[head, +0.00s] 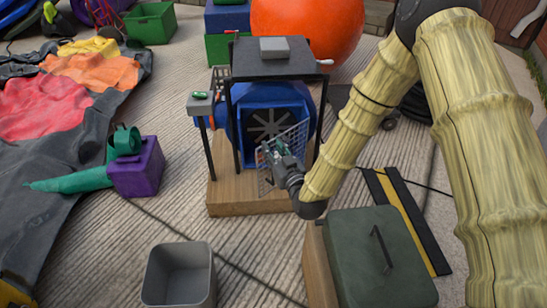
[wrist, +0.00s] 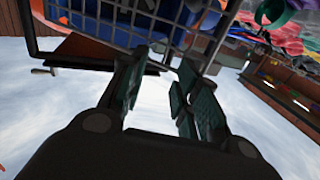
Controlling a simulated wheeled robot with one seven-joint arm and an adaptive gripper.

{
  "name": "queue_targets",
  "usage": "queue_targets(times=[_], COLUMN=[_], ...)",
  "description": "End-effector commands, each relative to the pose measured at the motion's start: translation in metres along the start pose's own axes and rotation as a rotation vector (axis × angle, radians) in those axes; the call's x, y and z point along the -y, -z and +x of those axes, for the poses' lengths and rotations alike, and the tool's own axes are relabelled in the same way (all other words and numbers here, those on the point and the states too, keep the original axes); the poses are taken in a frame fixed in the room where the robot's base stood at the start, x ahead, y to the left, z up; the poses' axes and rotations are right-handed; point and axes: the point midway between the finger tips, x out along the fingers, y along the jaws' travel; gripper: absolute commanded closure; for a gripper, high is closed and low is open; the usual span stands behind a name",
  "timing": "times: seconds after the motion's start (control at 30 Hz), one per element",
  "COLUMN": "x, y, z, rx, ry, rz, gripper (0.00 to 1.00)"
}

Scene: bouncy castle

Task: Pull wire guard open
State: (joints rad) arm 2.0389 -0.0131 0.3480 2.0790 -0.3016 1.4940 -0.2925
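The wire guard (head: 295,138) is a grey grid in front of the blue blower (head: 245,112). It stands at an angle to the blower's face, with its left edge towards me, and part of the dark round fan opening shows beside it. My gripper (head: 270,152) is at the guard's left part and hides some of it. In the wrist view the guard (wrist: 165,18) crosses the top, just beyond my fingertips (wrist: 162,68). The two fingers are apart with a clear gap between them. I cannot tell whether either finger touches the wires.
The blower sits on a wooden base (head: 222,195) under a black frame (head: 272,65). A green box (head: 375,260) and grey bin (head: 180,275) stand in front. A purple block (head: 137,170) is left, with clear floor between.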

Motion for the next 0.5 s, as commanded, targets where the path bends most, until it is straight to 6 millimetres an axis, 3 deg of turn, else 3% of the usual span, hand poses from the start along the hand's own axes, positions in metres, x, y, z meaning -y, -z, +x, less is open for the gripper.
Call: queue_targets(times=[0.4,0.5], x=[0.0,0.0001], y=[0.0066,0.0077], z=[-0.0002,-0.0001], rx=[0.0,0.0], ry=[0.0,0.0], rz=[0.0,0.0], gripper=[0.69,0.85])
